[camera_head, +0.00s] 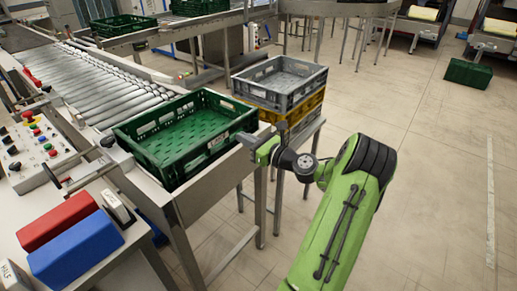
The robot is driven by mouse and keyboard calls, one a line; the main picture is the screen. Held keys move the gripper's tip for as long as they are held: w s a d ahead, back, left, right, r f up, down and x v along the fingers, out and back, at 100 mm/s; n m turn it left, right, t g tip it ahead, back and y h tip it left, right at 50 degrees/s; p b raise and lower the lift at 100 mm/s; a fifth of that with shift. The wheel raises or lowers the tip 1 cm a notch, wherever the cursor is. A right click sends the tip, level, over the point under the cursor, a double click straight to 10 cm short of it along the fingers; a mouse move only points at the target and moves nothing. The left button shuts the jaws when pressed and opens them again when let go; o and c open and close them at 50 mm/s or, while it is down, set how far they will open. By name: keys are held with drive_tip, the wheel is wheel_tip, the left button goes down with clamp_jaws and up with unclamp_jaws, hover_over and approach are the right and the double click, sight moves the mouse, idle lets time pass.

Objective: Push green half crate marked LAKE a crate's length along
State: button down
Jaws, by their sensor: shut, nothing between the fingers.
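The green half crate (170,165) sits upright and empty at the near end of the roller conveyor, on its metal frame. A white label (218,141) is on its right end wall; the lettering is too small to read surely. My gripper (246,140) is at the right end of this crate, close to the wall beside the label. I cannot tell whether the fingers touch the crate. The gripper is shut and empty. My green arm reaches in from the lower right.
Rollers (110,85) run clear behind the crate toward the upper left. A grey crate (280,78) rests on a yellow crate (298,115) just right of the conveyor end. A control panel (30,145), a red box (58,220) and a blue box (76,250) stand at left.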

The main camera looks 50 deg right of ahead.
sight(226, 129)
drive_tip(key=w, duration=0.4)
drive_tip(key=shift+w+b, duration=0.35)
drive_tip(key=shift+w, duration=0.05)
